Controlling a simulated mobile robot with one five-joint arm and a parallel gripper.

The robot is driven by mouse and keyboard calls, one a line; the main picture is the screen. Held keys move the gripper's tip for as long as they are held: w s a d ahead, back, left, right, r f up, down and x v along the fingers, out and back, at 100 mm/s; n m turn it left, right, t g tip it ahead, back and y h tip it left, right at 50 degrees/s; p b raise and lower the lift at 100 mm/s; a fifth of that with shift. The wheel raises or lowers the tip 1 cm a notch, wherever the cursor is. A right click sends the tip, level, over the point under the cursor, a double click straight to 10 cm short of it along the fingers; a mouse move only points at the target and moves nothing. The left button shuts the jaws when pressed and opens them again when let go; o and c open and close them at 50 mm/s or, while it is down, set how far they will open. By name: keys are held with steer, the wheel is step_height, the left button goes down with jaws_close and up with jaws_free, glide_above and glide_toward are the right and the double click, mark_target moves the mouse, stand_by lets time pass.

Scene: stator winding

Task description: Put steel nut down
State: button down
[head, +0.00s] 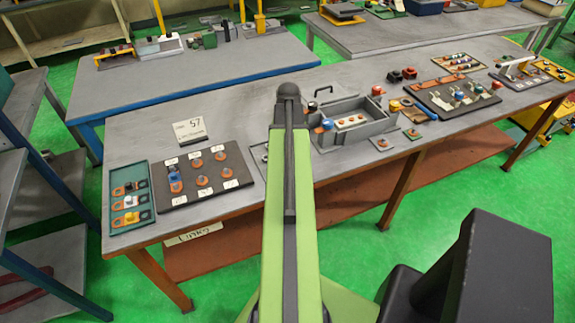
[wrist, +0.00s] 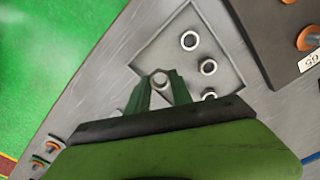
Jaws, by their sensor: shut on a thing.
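In the wrist view a pale steel nut (wrist: 160,81) sits between the green fingertips of my gripper (wrist: 160,86), which is shut on it. The nut is over the near side of a flat grey plate (wrist: 177,62) on the bench. I cannot tell whether it touches the plate. Several other steel rings or nuts lie on that plate, one (wrist: 189,40) at its far part and another (wrist: 208,67) to the right. In the head view my arm hides the gripper and the held nut. Only the left edge of the plate (head: 259,153) shows there.
A dark board (head: 196,182) with copper discs lies left of my arm, beside a green tray (head: 117,221). A grey open box (head: 338,137) stands right of the arm. The bench edge and green floor (wrist: 50,45) are close on the left in the wrist view.

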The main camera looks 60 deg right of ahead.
step_height(320, 180, down, 4)
steer(key=b, duration=0.4)
steer(key=shift+f, duration=0.2)
steer(key=shift+r, duration=0.25)
steer(key=shift+f, duration=0.25)
steer(key=c, duration=1.4)
jaws_free()
steer(key=shift+r, duration=0.1)
step_height(320, 180, up, 12)
steer(key=p, duration=1.2)
steer(key=shift+r, duration=0.2)
